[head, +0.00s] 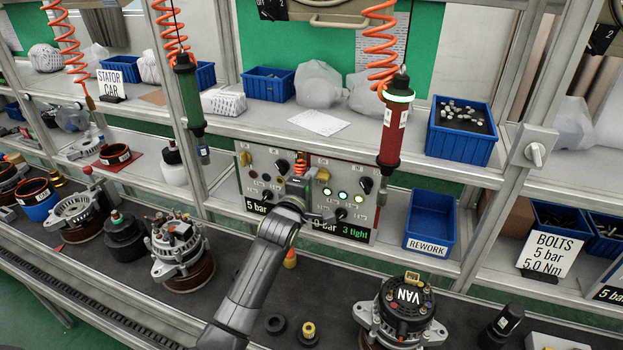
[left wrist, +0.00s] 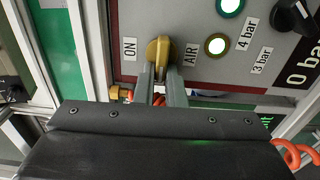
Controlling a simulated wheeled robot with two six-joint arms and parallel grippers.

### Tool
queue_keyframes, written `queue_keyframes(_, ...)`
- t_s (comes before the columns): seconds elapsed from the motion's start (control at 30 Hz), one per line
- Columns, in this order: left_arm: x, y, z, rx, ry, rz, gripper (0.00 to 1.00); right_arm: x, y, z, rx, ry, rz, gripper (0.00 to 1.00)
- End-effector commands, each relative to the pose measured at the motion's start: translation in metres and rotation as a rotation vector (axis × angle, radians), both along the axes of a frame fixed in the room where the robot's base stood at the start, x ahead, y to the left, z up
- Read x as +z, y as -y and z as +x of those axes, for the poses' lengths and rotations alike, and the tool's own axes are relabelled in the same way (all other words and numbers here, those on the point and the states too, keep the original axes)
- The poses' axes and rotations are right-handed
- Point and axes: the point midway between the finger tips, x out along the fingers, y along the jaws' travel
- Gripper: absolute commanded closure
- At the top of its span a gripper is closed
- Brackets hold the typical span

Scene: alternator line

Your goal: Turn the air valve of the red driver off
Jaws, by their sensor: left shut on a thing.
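The red driver (head: 391,140) hangs from an orange coil hose above the bench, with a green glowing ring near its top. Its brass air valve (head: 323,174) is on the right half of the control panel. In the left wrist view the valve handle (left wrist: 158,52) stands between an ON label (left wrist: 130,48) and an AIR label (left wrist: 191,54), its length running up and down the picture. My left gripper (head: 311,180) is shut on this handle, reaching it from the left; the fingertips (left wrist: 160,72) hide part of it. My right gripper is not in view.
The panel's display (head: 345,231) reads 0 bar and 3 tight. Green lights (head: 343,195) and a black knob (head: 341,213) sit below the valve. The green driver (head: 189,95) hangs at left. A blue REWORK bin (head: 430,220) stands right of the panel. Alternators line the bench in front.

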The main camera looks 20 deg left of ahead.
Motion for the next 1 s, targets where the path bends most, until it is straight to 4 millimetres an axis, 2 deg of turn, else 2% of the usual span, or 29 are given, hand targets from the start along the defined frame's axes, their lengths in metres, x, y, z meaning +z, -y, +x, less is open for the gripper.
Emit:
queue_keyframes(0.2,0.000,0.000,0.000,0.000,0.000,-0.002,1.00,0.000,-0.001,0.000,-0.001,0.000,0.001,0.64)
queue_keyframes(0.23,0.000,0.000,0.000,0.000,0.000,-0.002,0.89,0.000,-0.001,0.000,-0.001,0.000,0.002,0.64)
queue_keyframes(0.4,0.000,0.000,0.000,0.000,-0.001,-0.001,0.68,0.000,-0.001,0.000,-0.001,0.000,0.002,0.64)
queue_keyframes(0.77,-0.001,0.000,-0.003,0.000,-0.001,-0.001,0.68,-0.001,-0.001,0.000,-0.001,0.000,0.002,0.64)
queue_keyframes(1.0,-0.003,-0.001,-0.030,0.001,-0.001,-0.001,0.68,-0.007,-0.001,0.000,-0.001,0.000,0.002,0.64)
